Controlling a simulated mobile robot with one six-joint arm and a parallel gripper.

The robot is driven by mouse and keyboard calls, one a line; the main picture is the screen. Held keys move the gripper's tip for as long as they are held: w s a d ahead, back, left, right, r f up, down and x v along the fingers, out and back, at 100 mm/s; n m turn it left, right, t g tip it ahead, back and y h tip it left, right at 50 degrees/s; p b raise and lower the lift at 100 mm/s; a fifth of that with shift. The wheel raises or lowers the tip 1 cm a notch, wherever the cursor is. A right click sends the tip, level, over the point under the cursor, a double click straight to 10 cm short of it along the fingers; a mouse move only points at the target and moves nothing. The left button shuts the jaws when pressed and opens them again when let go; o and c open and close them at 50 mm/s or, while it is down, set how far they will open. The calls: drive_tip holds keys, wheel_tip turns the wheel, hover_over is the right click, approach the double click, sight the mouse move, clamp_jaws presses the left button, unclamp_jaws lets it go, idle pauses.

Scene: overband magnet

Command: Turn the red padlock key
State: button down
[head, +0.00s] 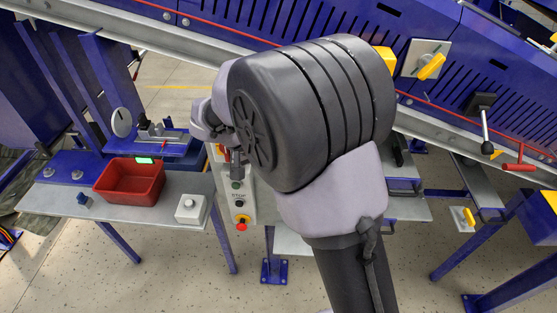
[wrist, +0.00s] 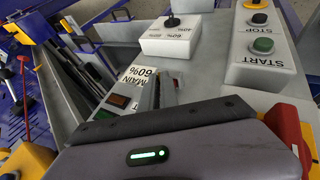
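A red part (wrist: 290,130), possibly the red padlock, shows at the right edge of the wrist view beside my gripper, below the START button. No key can be made out on it. In the head view, a small red and yellow patch (head: 226,153) shows at the top of the control box, mostly hidden by my arm. My gripper (wrist: 165,98) covers the bottom of the wrist view, close over a panel marked MAIN.
The control box (wrist: 268,65) carries START and STOP buttons; its red stop knob (head: 241,224) shows in the head view. A white box (wrist: 172,38) with a black knob lies beyond. A red bin (head: 130,182) stands on the left bench. The blue conveyor frame (head: 450,80) runs behind.

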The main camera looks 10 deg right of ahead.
idle(0.5)
drive_tip(key=c, duration=1.6)
unclamp_jaws()
drive_tip(key=p+v, duration=0.3)
drive_tip(key=v, duration=1.4)
drive_tip(key=shift+a+p, duration=0.3)
drive_tip(key=shift+w, duration=0.1)
